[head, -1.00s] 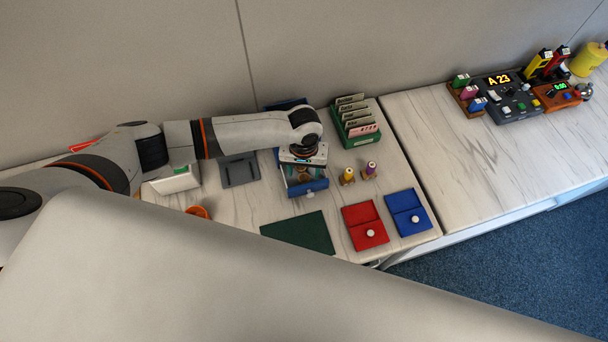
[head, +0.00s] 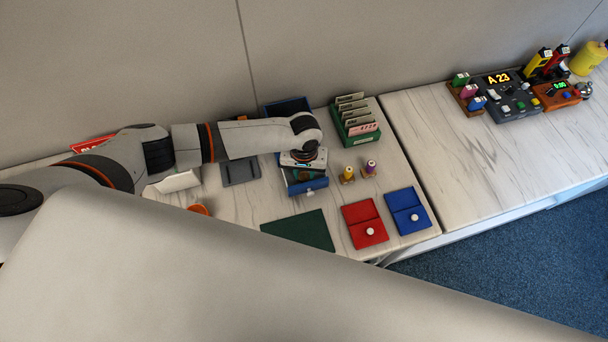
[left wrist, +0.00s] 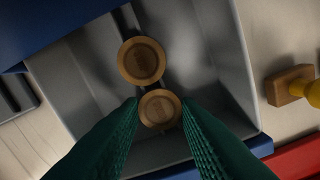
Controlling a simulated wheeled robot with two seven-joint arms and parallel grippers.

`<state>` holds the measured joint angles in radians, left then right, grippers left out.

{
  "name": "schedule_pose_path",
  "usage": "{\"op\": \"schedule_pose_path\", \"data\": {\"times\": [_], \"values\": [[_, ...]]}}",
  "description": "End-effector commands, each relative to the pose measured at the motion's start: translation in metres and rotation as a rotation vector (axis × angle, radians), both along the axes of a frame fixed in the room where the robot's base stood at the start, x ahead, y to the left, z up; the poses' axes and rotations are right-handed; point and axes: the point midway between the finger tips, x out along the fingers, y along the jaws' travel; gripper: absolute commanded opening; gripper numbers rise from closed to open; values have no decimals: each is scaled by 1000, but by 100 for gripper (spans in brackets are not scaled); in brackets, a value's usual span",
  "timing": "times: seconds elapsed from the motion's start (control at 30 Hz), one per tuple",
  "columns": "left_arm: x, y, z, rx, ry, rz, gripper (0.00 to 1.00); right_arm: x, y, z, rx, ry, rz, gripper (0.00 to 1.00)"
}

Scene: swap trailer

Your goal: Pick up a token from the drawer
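Two round wooden tokens lie in a grey-lined blue drawer (head: 309,186). In the left wrist view, one token (left wrist: 141,61) lies farther up the drawer floor. The other token (left wrist: 160,109) is between the green fingertips of my left gripper (left wrist: 160,104). The fingertips are at its two sides, and I cannot tell whether they press on it. In the head view my left gripper (head: 304,172) is down over the drawer and hides the tokens. My right gripper is not in view.
A green card box (head: 357,132) stands behind right of the drawer. Two small stamps (head: 348,174) stand to its right. Red (head: 360,215) and blue (head: 402,202) pouches and a dark green mat (head: 297,232) lie in front. A grey tray (head: 241,170) is to the left.

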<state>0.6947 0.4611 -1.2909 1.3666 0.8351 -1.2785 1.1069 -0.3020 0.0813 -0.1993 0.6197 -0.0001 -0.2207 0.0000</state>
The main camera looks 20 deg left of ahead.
Motion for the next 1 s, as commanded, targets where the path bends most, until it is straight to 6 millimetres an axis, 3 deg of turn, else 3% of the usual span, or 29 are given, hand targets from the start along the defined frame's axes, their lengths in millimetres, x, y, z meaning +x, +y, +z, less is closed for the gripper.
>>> {"op": "schedule_pose_path", "data": {"times": [0.03, 0.1, 0.6, 1.0], "values": [[0, 0, 0, 0, 0, 0, 18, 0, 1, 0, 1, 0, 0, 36], [0, 0, 0, 0, 0, 0, 8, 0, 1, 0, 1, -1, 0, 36], [0, 1, 4, 3, -1, -2, 6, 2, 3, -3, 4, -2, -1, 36], [1, 0, 79, 0, -3, -1, 6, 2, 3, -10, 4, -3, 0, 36]]}}
